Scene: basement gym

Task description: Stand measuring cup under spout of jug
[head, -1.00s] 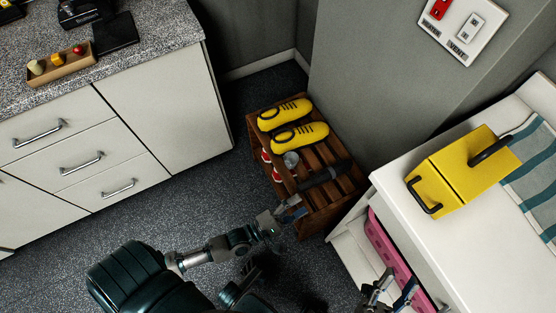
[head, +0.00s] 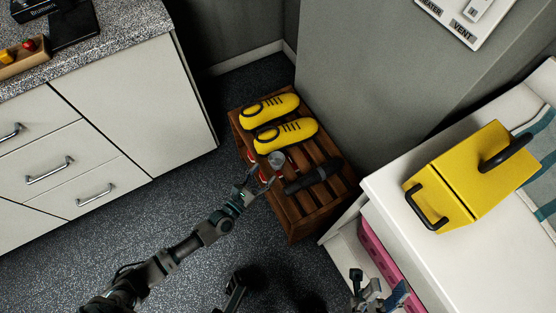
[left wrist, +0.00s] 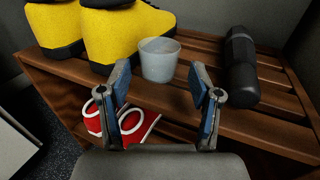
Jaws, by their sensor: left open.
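A small translucent grey cup (head: 277,159), likely the measuring cup, stands upright on the wooden slatted rack (head: 300,222). In the left wrist view the cup (left wrist: 158,60) stands just beyond and between the fingertips. My left gripper (head: 257,179) is open and empty at the rack's front edge; it also shows in the left wrist view (left wrist: 160,84). My right gripper (head: 378,287) is at the bottom edge, its fingers apart and empty. A yellow boxy container (head: 460,178) with black handles stands on the white counter (head: 395,200); I cannot tell whether it is the jug. No spout is clear.
Yellow shoes (head: 285,135) stand behind the cup on the rack. A black cylinder (head: 314,175) lies to its right. Red-and-white items (left wrist: 118,122) sit on the shelf below. A grey wall (head: 350,110) rises behind; open floor (head: 130,215) lies left.

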